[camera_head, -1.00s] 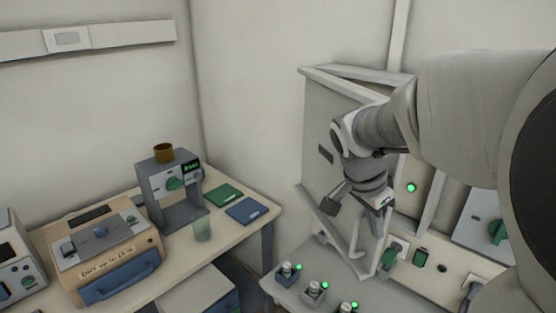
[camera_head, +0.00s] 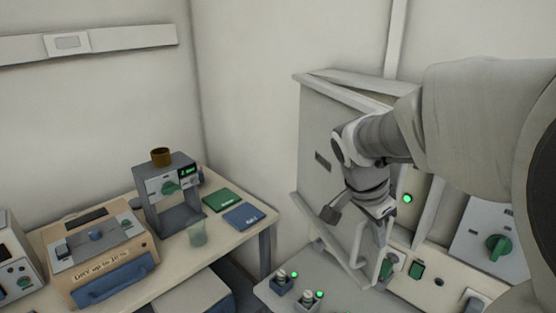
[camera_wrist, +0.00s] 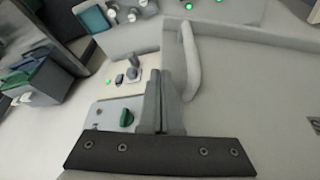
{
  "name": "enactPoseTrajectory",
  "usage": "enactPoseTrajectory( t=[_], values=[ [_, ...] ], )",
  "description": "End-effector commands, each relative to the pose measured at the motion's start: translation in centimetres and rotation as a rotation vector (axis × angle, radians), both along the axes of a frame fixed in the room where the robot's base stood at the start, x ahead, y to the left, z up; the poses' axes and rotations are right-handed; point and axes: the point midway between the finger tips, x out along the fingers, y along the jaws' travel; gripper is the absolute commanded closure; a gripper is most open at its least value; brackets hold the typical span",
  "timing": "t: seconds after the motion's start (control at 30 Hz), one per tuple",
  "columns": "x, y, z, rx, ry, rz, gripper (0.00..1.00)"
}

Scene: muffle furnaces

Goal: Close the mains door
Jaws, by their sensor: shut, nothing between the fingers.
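The mains door (camera_head: 318,125) is a grey panel with a small dark plate, standing open on the wall cabinet at right in the head view. A pale bar handle (camera_head: 357,243) is near its lower front edge. My gripper is at this edge; its fingertips are hard to make out in the head view. In the wrist view, my gripper (camera_wrist: 162,78) is shut and empty, with its fingers close beside the curved handle (camera_wrist: 190,58). The pale door surface (camera_wrist: 250,100) fills the right side. I cannot tell whether the fingers touch the door.
The cabinet shows a green lamp (camera_head: 407,198) behind the door. A panel with a green knob (camera_head: 498,246) is at right. Below is a grey bench with lit switches (camera_head: 305,300). A table at left holds a tan furnace (camera_head: 100,258) and a grey instrument (camera_head: 168,190).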

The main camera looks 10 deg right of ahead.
Motion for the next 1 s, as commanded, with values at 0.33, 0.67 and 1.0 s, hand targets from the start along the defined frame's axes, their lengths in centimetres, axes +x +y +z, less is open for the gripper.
enactPoseTrajectory(
  t=[0.33,0.67,1.0],
  values=[
    [0.3,-1.0,0.0,0.003,-0.001,0.021,1.0],
    [2.1,-7.0,0.0,0.004,0.0,0.174,1.0],
    [5.8,-14.2,0.1,0.002,0.0,0.211,1.0]
  ],
)
